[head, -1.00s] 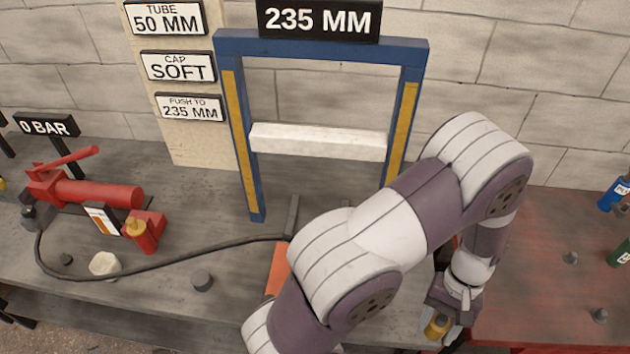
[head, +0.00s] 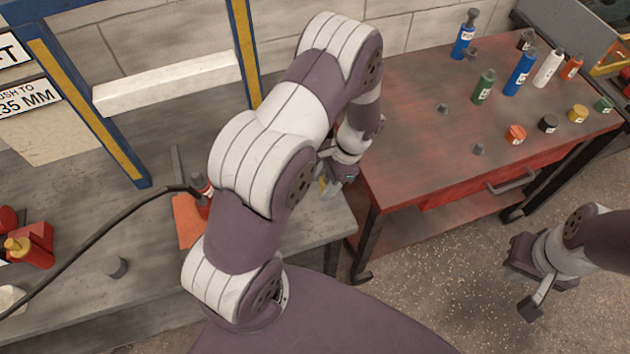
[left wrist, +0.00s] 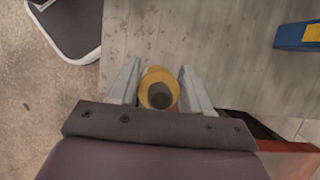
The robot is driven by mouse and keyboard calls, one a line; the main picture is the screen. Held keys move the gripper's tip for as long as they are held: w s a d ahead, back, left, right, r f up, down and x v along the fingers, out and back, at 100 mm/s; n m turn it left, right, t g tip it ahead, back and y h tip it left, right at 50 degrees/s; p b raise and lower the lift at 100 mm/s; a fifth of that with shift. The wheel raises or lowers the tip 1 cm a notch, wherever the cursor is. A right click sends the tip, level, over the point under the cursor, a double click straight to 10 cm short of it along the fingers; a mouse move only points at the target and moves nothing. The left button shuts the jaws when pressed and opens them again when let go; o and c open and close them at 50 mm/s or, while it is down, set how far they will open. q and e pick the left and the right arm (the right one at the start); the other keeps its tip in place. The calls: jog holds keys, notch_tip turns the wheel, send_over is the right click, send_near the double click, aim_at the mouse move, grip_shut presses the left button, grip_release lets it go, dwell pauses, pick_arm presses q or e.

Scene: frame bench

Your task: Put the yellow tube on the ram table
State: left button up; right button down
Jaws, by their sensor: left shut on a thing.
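My left gripper (head: 328,186) is shut on the yellow tube (left wrist: 158,88) at the right end of the grey bench. In the left wrist view the tube stands between the two fingers (left wrist: 158,86), seen end-on, with a dark round centre. In the head view only a small yellow part of it shows below the gripper. An orange plate (head: 188,222) lies on the bench left of my arm, partly hidden by it. I cannot make out the ram table for sure. My right gripper (head: 526,282) is open and empty above the floor at the right.
The blue frame (head: 90,115) with its white crossbar (head: 168,82) stands on the bench. A black hose (head: 110,225) runs across the bench. The red table (head: 405,130) at the right bears several bottles and caps. A gap separates it from the bench.

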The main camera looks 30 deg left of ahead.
pick_arm(q)
jog(key=shift+w+a+f, duration=0.1)
jog(key=shift+a+f, duration=0.3)
jog(key=shift+a, duration=0.3)
jog(key=shift+a+f, duration=0.2)
jog(key=shift+f, duration=1.95)
jog(key=shift+f, duration=0.2)
jog(key=o, duration=1.2)
jog(key=shift+r, duration=0.1)
